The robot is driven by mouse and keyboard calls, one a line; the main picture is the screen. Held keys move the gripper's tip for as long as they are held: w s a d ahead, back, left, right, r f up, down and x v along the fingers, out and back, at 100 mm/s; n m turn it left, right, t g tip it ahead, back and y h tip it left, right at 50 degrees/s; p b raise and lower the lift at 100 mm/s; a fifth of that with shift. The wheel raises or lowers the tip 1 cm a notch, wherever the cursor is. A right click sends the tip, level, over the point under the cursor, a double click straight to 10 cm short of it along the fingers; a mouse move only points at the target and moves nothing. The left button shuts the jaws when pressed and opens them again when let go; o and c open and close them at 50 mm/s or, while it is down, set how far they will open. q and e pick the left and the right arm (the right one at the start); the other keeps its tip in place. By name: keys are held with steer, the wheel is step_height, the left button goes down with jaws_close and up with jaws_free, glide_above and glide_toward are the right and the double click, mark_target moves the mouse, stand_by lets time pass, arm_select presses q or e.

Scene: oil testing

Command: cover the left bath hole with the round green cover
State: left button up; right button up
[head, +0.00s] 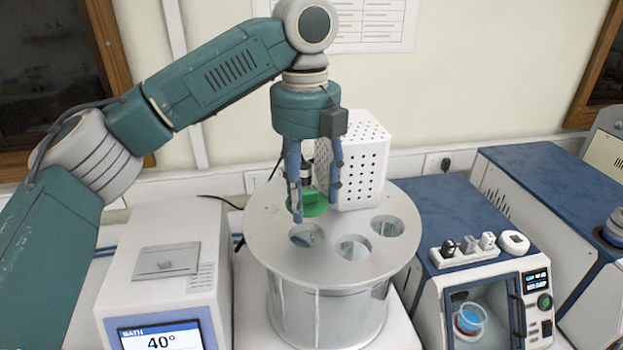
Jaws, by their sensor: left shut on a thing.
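The round green cover (315,208) is between the fingers of my left gripper (315,203), which is shut on it. The fingers point down and partly hide the cover. The cover is at the back left of the round metal bath lid (270,238), just behind the left bath hole (306,236) in the picture. I cannot tell how far above the lid it is. The left hole is open and visible, with the near finger close to its back edge. My right gripper is not in view.
Two more open holes, a front one (353,249) and a right one (387,226), are in the lid. A white perforated box (365,160) stands behind. A white control unit (165,270) is at left, and a blue-topped machine (465,215) at right.

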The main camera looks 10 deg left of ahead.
mark_target(305, 210)
arm_select(q)
steer(key=s+f, duration=0.2)
steer(key=shift+s+f, duration=0.15)
steer(key=shift+f, duration=0.15)
steer(key=shift+w+f, duration=0.5)
steer(key=shift+f, duration=0.6)
steer(key=shift+s, duration=0.15)
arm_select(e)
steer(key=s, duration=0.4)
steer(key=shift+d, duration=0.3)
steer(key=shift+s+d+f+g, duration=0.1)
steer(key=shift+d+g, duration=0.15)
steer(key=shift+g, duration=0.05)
